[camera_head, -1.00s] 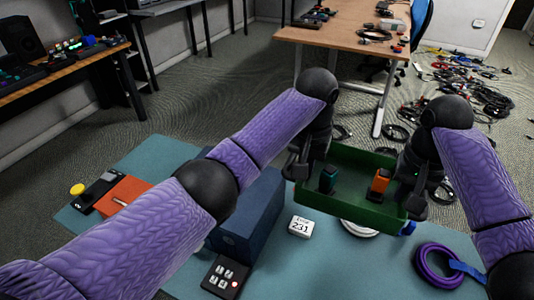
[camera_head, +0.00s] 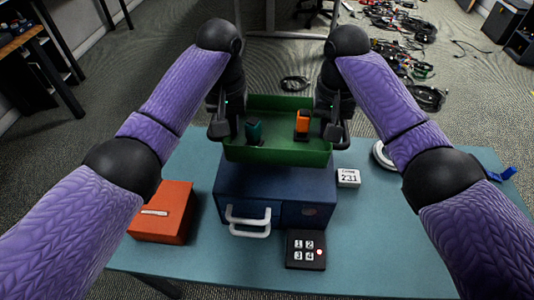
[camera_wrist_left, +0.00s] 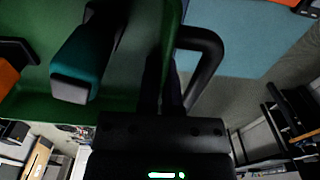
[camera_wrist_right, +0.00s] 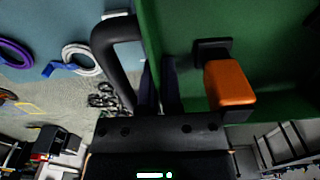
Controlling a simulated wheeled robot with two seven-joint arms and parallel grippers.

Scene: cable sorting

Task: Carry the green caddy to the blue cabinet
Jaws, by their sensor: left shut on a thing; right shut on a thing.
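The green caddy (camera_head: 280,153) is an open tray held level between my two grippers, at the back edge of the blue cabinet's top in the head view. A teal block (camera_head: 254,131) and an orange block (camera_head: 302,122) stand inside it. My left gripper (camera_head: 222,128) is shut on the caddy's left wall, and my right gripper (camera_head: 336,130) is shut on its right wall. The blue cabinet (camera_head: 270,192) stands on the table below the caddy, with white handles at its front. I cannot tell whether the caddy touches the cabinet.
The teal table (camera_head: 380,255) carries an orange-red box (camera_head: 162,212) left of the cabinet, a black keypad (camera_head: 305,249) in front and a white number display (camera_head: 348,178) to the right. A white coil (camera_head: 382,155) lies farther right. Cables (camera_head: 400,40) litter the floor behind.

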